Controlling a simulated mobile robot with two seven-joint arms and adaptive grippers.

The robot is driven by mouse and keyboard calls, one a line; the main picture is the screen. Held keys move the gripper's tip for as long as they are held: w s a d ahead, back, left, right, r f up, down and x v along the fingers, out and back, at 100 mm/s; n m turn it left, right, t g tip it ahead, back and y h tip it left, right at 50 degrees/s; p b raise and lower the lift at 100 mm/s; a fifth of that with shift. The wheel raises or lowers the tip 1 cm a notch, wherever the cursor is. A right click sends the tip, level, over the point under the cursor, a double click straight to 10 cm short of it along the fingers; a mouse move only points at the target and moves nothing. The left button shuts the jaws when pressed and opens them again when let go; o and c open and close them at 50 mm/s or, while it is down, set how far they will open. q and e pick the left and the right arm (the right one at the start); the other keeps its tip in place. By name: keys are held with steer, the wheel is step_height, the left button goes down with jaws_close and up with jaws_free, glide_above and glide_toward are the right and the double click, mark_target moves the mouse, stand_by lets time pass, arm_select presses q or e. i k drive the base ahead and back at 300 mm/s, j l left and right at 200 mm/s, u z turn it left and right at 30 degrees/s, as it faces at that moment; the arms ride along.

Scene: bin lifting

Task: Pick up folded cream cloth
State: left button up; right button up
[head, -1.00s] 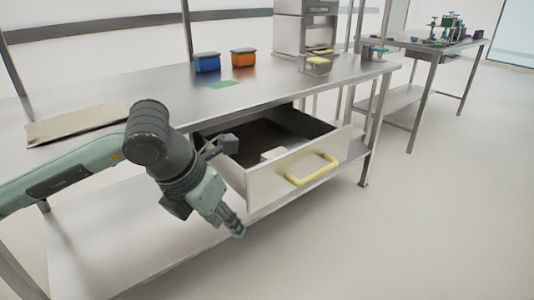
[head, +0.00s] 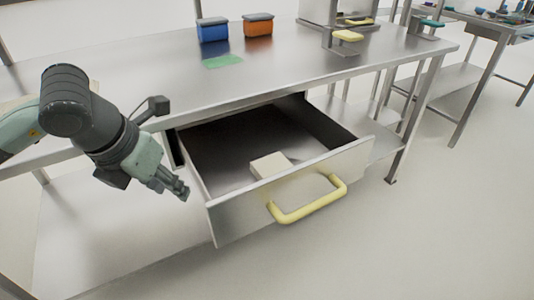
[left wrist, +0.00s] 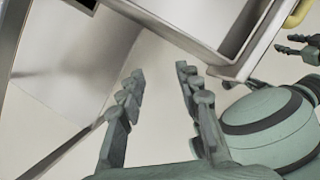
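The folded cream cloth (head: 270,164) lies as a small pale block inside the open drawer (head: 238,216), close behind its front panel. My left gripper (head: 178,190) is left of the drawer in the head view, outside it and apart from the cloth. In the left wrist view its two fingers (left wrist: 160,72) are spread with nothing between them. The cloth cannot be made out in the left wrist view. Part of my right gripper (left wrist: 296,45) shows at that view's right edge, cut off, so its opening is unclear.
The drawer has a yellow handle (head: 308,203) and hangs under a metal workbench (head: 300,70). On top are a blue box (head: 213,30), an orange box (head: 258,25) and a green patch (head: 222,61). The floor in front and to the right is clear.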

mark_target(261, 169)
steer(key=i+l+u, duration=0.25)
steer(key=l+u, duration=0.15)
steer(key=l, duration=0.3)
steer(key=i+l+u, duration=0.2)
steer(key=l+u, duration=0.2)
steer(key=l, duration=0.3)
steer(key=l+u, duration=0.4)
steer(key=l, duration=0.35)
steer(key=l+u, duration=0.4)
steer(key=l, duration=0.4)
